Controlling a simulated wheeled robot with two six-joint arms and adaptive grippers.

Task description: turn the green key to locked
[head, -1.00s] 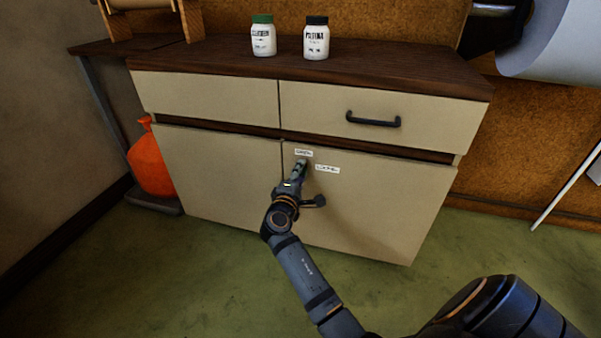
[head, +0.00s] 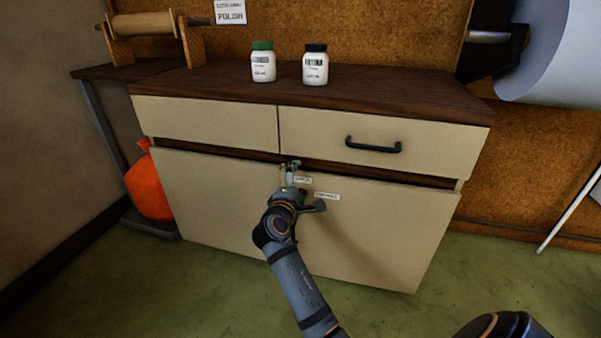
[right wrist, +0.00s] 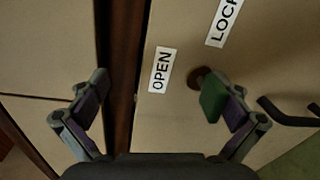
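The green key (right wrist: 214,98) stands in a round brown lock plate (right wrist: 198,76) on the beige cabinet door, below the white OPEN label (right wrist: 161,70). The other label (right wrist: 224,22), cut off at the top edge, begins LOCK. Both small labels show in the head view, OPEN (head: 303,180) and the lower right one (head: 328,196). My right gripper (right wrist: 158,95) is open with its fingers wide apart. The key is close to the inner side of the finger on the right; I cannot tell whether they touch. My left gripper is not in view.
The cabinet has a drawer with a dark handle (head: 373,146) above the door. Two white jars, green-lidded (head: 263,64) and black-lidded (head: 315,66), stand on its dark top (head: 400,85). An orange bag-like object (head: 149,185) sits at the left. Green floor lies in front.

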